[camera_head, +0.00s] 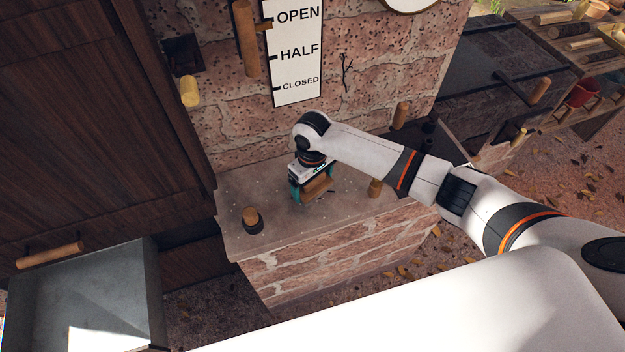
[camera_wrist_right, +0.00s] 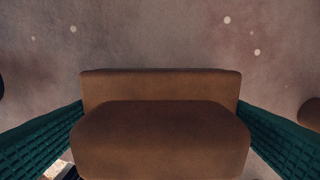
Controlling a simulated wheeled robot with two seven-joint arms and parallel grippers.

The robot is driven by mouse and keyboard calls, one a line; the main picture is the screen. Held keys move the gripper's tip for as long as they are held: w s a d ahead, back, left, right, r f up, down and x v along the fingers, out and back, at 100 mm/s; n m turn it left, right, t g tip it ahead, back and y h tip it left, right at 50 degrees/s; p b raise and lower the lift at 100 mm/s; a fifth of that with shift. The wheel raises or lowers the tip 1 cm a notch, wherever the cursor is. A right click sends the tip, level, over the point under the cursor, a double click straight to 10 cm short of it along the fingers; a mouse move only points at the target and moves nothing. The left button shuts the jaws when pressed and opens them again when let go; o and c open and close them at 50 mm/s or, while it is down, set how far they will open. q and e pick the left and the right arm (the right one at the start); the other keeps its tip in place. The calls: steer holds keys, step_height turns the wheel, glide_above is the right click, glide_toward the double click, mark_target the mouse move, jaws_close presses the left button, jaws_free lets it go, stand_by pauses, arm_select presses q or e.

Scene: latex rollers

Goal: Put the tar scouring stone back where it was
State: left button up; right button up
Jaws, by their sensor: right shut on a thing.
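A brown block with a rounded upper part, which I take for the tar scouring stone (camera_head: 319,186), is between the teal fingers of my right gripper (camera_head: 311,193). The gripper is shut on it, over the stone counter (camera_head: 290,222). In the right wrist view the brown block (camera_wrist_right: 160,138) fills the middle, with a teal finger on each side. The speckled counter top (camera_wrist_right: 160,40) lies behind it. I cannot tell whether the block touches the counter or hangs just above it. My left gripper is out of view.
A wood-topped dark knob (camera_head: 251,217) stands on the counter's left part. A wooden peg (camera_head: 375,188) is right of the gripper. An OPEN/HALF/CLOSED sign (camera_head: 297,55) hangs on the stone wall behind. A grey metal bin (camera_head: 85,295) is at lower left. The counter between knob and gripper is clear.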

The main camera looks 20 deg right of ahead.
steer(key=o, duration=0.6)
steer(key=shift+f, duration=0.1)
step_height(320, 180, up, 12)
steer(key=shift+r+b, duration=0.15)
steer(key=shift+b, duration=0.15)
stand_by(0.4)
